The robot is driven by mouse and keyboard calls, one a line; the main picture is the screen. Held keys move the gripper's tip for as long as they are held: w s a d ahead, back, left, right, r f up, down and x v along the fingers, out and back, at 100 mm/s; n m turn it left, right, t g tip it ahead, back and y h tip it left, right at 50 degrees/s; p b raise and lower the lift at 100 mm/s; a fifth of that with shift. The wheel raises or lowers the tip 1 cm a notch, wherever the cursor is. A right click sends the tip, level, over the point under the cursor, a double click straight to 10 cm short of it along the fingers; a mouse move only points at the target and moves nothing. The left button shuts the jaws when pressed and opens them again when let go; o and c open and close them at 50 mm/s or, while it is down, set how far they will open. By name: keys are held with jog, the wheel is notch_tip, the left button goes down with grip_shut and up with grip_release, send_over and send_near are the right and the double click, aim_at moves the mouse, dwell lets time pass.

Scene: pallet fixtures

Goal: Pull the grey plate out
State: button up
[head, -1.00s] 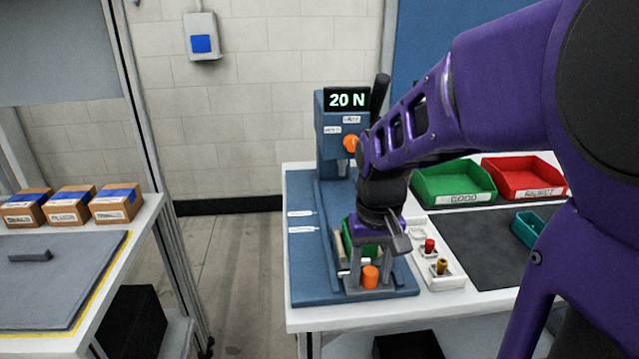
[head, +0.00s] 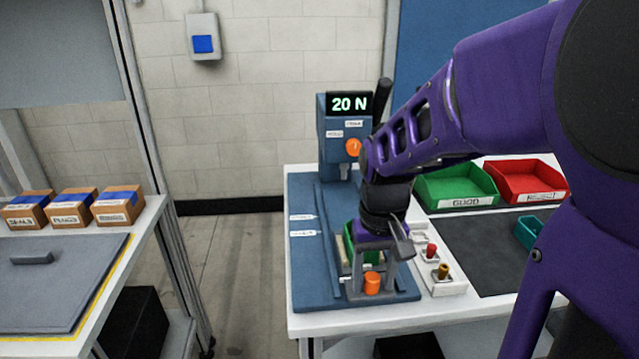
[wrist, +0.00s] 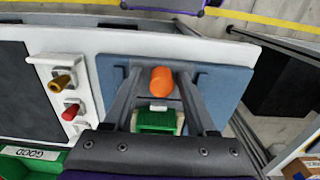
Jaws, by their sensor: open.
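A flat grey plate (head: 62,290) with a small dark grey handle (head: 32,257) on top lies on the left table. It is well away from my arm. My gripper (head: 372,272) is open at the front of the blue base on the right table, pointing down. In the wrist view, the two fingers of my gripper (wrist: 158,78) stand apart on either side of an orange knob (wrist: 161,80) and a green block (wrist: 157,122). Nothing is visibly clamped. I cannot tell whether the fingers touch the block. The wrist view does not show the grey plate.
The blue press (head: 335,145) reads 20 N and stands behind my gripper. A small white box (head: 436,280) with red and yellow knobs is to its right. Green (head: 455,190) and red (head: 525,182) bins stand behind. Several cardboard boxes (head: 75,208) line the left table's back. A floor gap separates the tables.

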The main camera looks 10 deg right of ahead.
jog(key=shift+s+a+r+p, duration=0.1)
jog(key=shift+s+r+p, duration=0.05)
jog(key=shift+r+p, duration=3)
jog(key=shift+r+b, duration=0.3)
jog(key=shift+b, duration=0.1)
